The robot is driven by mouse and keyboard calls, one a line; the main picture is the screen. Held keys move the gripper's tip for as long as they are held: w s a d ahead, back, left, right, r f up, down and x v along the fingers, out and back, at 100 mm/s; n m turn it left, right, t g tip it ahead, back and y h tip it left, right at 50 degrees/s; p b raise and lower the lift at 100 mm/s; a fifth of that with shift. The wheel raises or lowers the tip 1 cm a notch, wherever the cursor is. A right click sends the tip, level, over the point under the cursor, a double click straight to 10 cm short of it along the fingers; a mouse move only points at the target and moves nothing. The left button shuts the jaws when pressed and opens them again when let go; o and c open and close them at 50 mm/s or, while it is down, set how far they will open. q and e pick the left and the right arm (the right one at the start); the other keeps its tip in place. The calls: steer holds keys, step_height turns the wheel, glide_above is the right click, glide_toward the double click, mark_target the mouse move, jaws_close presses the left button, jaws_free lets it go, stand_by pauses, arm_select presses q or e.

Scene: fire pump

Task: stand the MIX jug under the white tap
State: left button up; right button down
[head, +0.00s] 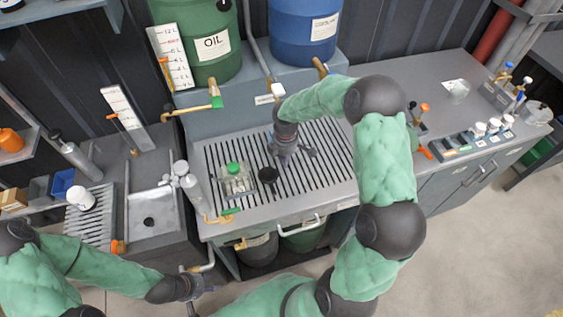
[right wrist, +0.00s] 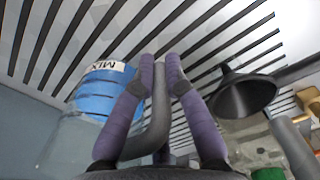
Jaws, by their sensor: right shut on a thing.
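The MIX jug (right wrist: 108,85) is clear with blue bands and a white MIX label. In the right wrist view it is at left, with the slatted grate behind it. My right gripper (right wrist: 160,65) is shut on its dark grey handle, which passes between the purple fingers. In the head view my right gripper (head: 290,155) is over the slatted grate, and my wrist mostly hides the jug. The white tap (head: 277,90) is at the back of the bench, just behind my right wrist. My left gripper (head: 205,285) is low at the bench front; its finger opening is unclear.
A black funnel (head: 268,175) and a tray with a green-capped bottle (head: 234,170) are on the grate (head: 320,165). The funnel (right wrist: 243,95) is right of my fingers. A green oil drum (head: 205,45) and blue drum (head: 305,30) stand behind. Brass taps (head: 190,108) project at left.

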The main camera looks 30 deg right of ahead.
steer(key=shift+d+r, duration=0.1)
steer(key=shift+r, duration=0.05)
steer(key=shift+w, duration=0.15)
steer(key=shift+f, duration=0.25)
steer(key=c, duration=1.3)
jaws_free()
steer(key=shift+r, duration=0.25)
step_height(320, 180, up, 12)
steer(key=shift+f+p, duration=0.1)
steer(key=shift+p, duration=1)
